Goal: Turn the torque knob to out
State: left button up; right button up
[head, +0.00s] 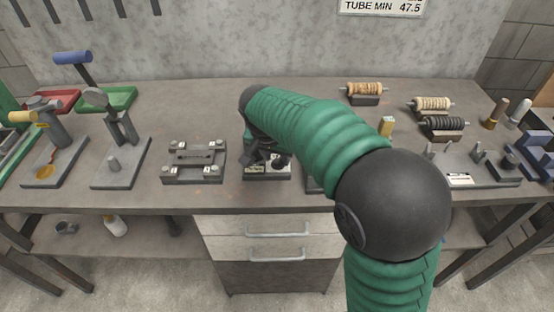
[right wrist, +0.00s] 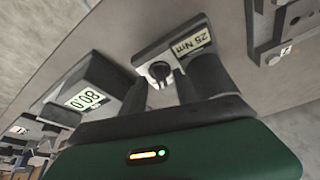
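The torque knob (right wrist: 160,70) is a small dark round knob on a grey block (right wrist: 147,52) with a "25 Nm" label (right wrist: 190,44) in the right wrist view. In the head view the block (head: 267,173) stands near the bench's front edge, partly hidden by my arm. My right gripper (right wrist: 170,88) is open, its two dark fingers apart with the knob showing between them. Whether they touch the knob I cannot tell. In the head view the right gripper (head: 264,155) is over the block. My left gripper is not in view.
A grey fixture (head: 195,162) lies left of the block, and stands with levers (head: 120,150) are further left. Wire spools (head: 433,104) are at the right. The bench (head: 200,110) behind is mostly clear.

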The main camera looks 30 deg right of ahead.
jog(key=shift+w+a+f, duration=0.1)
jog(key=shift+w+f, duration=0.05)
jog(key=shift+f, duration=0.2)
jog(key=shift+d, duration=0.2)
jog(key=c, duration=0.5)
grip_shut()
